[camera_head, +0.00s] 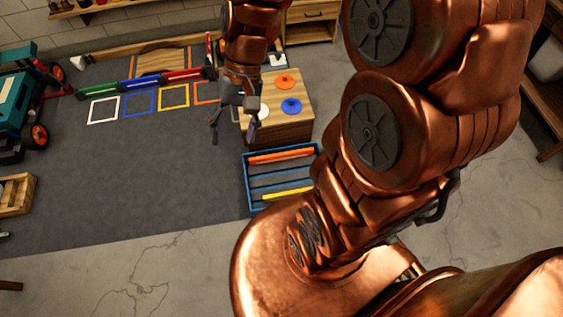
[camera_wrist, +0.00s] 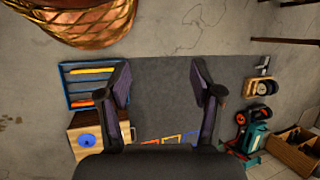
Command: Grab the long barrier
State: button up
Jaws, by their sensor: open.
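My gripper (camera_head: 233,125) is open and empty above the dark mat, beside the wooden block. In the wrist view its two fingers (camera_wrist: 160,85) stand wide apart with only bare mat between them. A blue tray (camera_head: 246,186) holds long bars: an orange bar (camera_head: 281,155) at its far side and a yellow bar (camera_head: 287,194) at its near side, partly hidden by my arm. The yellow bar also shows in the wrist view (camera_wrist: 92,71). A row of green, blue and red barrier pieces (camera_head: 184,75) stands at the back. I cannot tell which one is the long barrier.
The wooden block (camera_head: 290,130) carries orange, blue and white discs. White, blue, yellow and orange square outlines (camera_head: 140,101) lie on the mat (camera_head: 130,180). A teal vehicle (camera_head: 17,105) and a wooden crate (camera_head: 14,194) stand left. The mat's middle is clear.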

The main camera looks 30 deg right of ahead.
jog(key=w+d+f+m+y+b, duration=0.1)
jog(key=w+f+m+y+b, duration=0.3)
jog(key=w+f, duration=0.45)
jog(key=m+t+b, duration=1.2)
jog(key=m+b, duration=0.4)
jog(key=b, duration=0.8)
send_over(283, 156)
jog(key=s+d, duration=0.4)
notch_tip(283, 156, down, 56)
jog(key=shift+h, duration=0.3)
jog(key=f+b, duration=0.1)
jog(key=f, duration=0.1)
jog(key=f+b, duration=0.1)
jog(key=f, duration=0.2)
jog(key=f+b, duration=0.1)
jog(key=f, duration=0.2)
jog(key=shift+s, duration=0.25)
jog(key=shift+b+x, duration=0.3)
jog(key=shift+x, duration=0.6)
jog(key=shift+b+x, duration=1)
jog(key=shift+x, duration=1.35)
jog(key=shift+w+a+f, duration=0.3)
jog(key=shift+w+f, duration=0.05)
jog(key=shift+w, duration=0.05)
grip_shut()
